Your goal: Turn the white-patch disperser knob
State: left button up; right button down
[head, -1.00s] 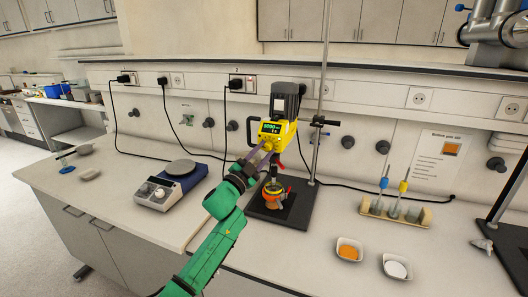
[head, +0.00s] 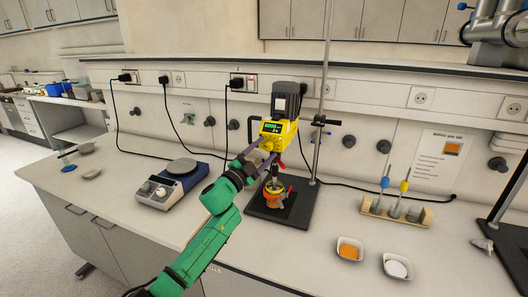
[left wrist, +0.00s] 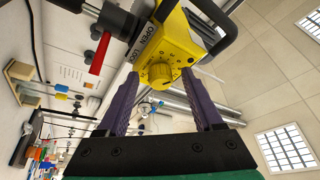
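The yellow disperser (head: 278,134) with a green lit display and a dark motor on top hangs on the stand in the head view. In the left wrist view its yellow ribbed knob (left wrist: 158,73) faces me, with marks around it on the yellow housing. My left gripper (head: 268,149) is in front of the disperser. Its purple fingers (left wrist: 159,76) stand apart on either side of the knob, with gaps visible between fingers and knob. I cannot make out a white patch on the knob.
An orange-banded vessel (head: 273,192) stands under the disperser on the dark stand base (head: 293,214). A red lever (left wrist: 99,54) sits beside the housing. A hotplate (head: 167,187) stands left; a test-tube rack (head: 396,213) and two dishes (head: 349,250) (head: 397,267) stand right.

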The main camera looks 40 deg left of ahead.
pick_arm(q)
jog(key=b+v, duration=0.4)
jog(key=v, duration=1)
jog(key=shift+s, duration=0.25)
jog(key=shift+f, duration=0.15)
